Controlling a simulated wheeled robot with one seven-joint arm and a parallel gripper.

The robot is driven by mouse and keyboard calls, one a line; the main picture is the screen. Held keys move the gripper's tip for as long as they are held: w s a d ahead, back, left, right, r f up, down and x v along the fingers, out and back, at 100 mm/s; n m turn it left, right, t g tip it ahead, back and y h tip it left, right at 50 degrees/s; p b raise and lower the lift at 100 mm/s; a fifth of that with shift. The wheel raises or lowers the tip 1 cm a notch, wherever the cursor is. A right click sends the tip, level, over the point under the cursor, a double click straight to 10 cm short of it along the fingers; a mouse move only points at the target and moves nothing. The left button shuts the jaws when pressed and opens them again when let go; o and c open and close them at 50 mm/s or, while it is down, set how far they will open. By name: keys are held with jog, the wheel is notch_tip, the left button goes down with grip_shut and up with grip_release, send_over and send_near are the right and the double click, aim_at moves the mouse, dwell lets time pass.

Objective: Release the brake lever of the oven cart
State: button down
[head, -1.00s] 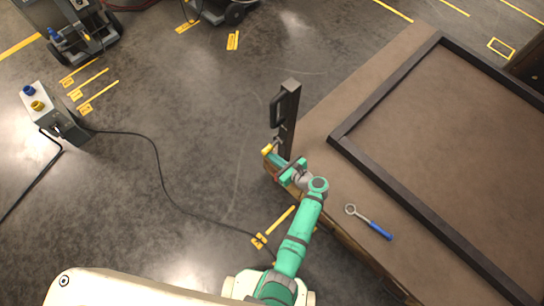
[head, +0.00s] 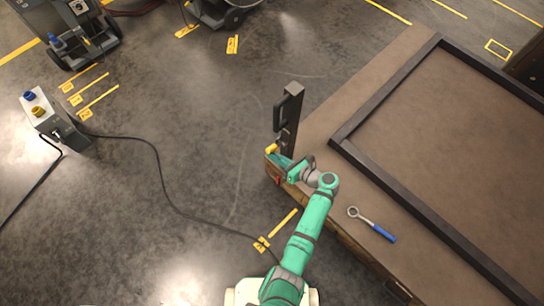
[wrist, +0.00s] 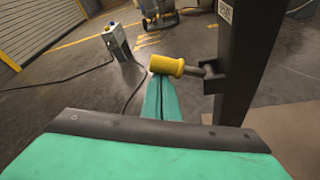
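The oven cart (head: 400,45) is a large brown flat deck with a dark raised frame, at the right of the head view. A dark upright post (head: 290,115) stands at its near left corner. The brake lever, with a yellow grip (head: 272,148), sticks out from this post; its yellow grip (wrist: 167,65) and grey arm also show in the wrist view. My green gripper (head: 284,162) is at the lever. In the wrist view its fingers (wrist: 160,97) lie together, with their tips at the underside of the yellow grip. I cannot tell whether they touch it.
A wrench with a blue handle (head: 371,225) lies on the deck. A grey box with blue and yellow buttons (head: 55,120) stands on the floor at left, its cable running towards my base. Wheeled machines stand at the top left. The floor between is mostly clear.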

jog(key=shift+w+d, duration=0.1)
dwell(0.3)
notch_tip(320, 180, down, 4)
jog(key=s+a+r, duration=0.1)
jog(key=v, duration=0.9)
jog(key=shift+s+d+f, duration=0.15)
jog(key=shift+s+f, duration=0.05)
jog(key=shift+s, duration=0.3)
